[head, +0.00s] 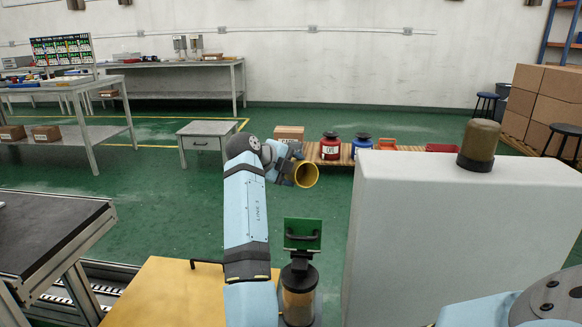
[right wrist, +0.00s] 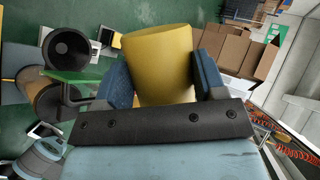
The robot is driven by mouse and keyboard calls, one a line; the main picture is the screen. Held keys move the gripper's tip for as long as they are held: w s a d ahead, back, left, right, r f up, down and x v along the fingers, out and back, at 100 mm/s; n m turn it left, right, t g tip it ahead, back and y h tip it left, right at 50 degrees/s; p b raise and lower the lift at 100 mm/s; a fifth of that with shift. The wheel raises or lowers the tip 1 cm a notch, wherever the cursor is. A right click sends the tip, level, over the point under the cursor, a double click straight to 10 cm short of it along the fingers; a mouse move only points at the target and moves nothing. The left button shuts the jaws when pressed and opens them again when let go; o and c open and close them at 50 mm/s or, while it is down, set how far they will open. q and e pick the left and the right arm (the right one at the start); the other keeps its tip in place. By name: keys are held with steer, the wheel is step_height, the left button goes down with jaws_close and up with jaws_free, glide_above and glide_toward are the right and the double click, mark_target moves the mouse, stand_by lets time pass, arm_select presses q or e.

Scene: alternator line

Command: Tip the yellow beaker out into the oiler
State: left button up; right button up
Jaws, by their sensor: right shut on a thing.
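My right gripper (head: 288,167) is shut on the yellow beaker (head: 305,175), which lies well tilted with its open mouth facing the head camera. In the right wrist view the beaker (right wrist: 160,60) sits between both fingers (right wrist: 163,78). Any contents cannot be made out. The oiler (head: 298,304), an amber glass cylinder with a black collar, stands lower down and nearer; a green plate with a dark handle (head: 303,234) shows just above it. The beaker is apart from it. In the right wrist view an amber cylinder (right wrist: 46,102) shows at left. My left gripper is not in view.
A tall pale cabinet (head: 450,225) stands at right with a brown jar (head: 479,145) on top. A yellow-topped table (head: 165,295) is at front left. Green floor is open at mid left.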

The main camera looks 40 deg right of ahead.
steer(key=shift+r+n+g+p, duration=0.25)
steer(key=shift+n+g+p, duration=0.05)
steer(key=shift+p, duration=0.55)
steer(key=shift+g+p, duration=0.3)
steer(key=shift+p, duration=0.35)
steer(key=shift+n+y+p, duration=0.3)
steer(key=shift+p, duration=0.45)
steer(key=shift+g+p, duration=0.35)
steer(key=shift+g, duration=0.05)
steer(key=shift+r+n+p, duration=0.1)
steer(key=shift+n+p, duration=0.2)
steer(key=shift+p, duration=0.05)
steer(key=shift+g+p, duration=0.3)
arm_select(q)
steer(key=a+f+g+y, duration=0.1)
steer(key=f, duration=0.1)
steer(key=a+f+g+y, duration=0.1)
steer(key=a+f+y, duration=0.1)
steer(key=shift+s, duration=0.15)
